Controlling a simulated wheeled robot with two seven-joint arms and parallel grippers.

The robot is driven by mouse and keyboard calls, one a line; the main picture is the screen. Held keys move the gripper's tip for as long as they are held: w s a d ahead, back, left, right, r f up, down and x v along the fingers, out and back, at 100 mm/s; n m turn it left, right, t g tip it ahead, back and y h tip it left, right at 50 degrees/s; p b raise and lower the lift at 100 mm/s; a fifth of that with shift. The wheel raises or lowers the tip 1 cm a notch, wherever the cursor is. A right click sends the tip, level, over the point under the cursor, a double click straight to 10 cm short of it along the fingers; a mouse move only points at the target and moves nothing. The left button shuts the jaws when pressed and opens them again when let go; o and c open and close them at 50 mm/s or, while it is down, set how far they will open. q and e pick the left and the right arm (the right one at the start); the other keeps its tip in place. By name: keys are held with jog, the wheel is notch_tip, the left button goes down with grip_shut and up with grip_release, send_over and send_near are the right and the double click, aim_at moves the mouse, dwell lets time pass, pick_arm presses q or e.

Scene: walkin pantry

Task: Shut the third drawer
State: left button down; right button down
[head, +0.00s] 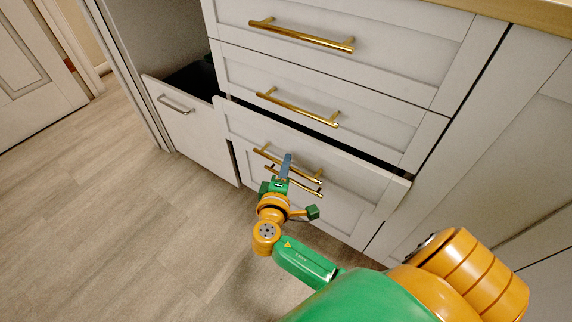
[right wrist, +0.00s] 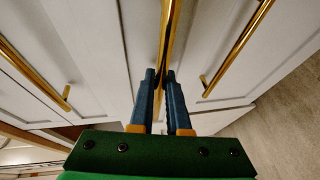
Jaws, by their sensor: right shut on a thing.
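The third drawer (head: 345,178) has a white front and a brass bar handle (head: 307,173). It stands partly out, with a dark gap along its top edge. My right gripper (head: 287,160) is at the middle of this handle. In the right wrist view its blue fingers (right wrist: 167,78) are shut on the brass handle (right wrist: 169,40), one on each side. The fingers hide a small part of the handle. My left gripper is not in view.
The top drawer (head: 385,55) and second drawer (head: 375,118) above look closed. A lower brass handle (head: 300,185) is close beneath the gripper. At left, another drawer (head: 190,135) with a silver handle stands open. The wood floor (head: 120,220) is clear.

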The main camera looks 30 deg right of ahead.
dwell(0.7)
jog(key=d, duration=0.1)
jog(key=w+d, duration=0.1)
jog(key=d, duration=0.1)
jog(key=shift+w+d, duration=0.25)
jog(key=shift+d, duration=0.05)
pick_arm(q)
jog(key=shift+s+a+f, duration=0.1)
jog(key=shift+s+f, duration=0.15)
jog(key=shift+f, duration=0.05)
pick_arm(e)
jog(key=shift+r, duration=0.1)
jog(key=c, duration=0.9)
grip_release()
jog(key=shift+s+a, duration=0.15)
pick_arm(q)
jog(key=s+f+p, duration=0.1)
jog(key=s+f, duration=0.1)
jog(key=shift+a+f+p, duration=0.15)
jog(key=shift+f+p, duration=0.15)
jog(key=shift+p, duration=0.1)
pick_arm(e)
send_near(294, 156)
jog(key=x, duration=0.3)
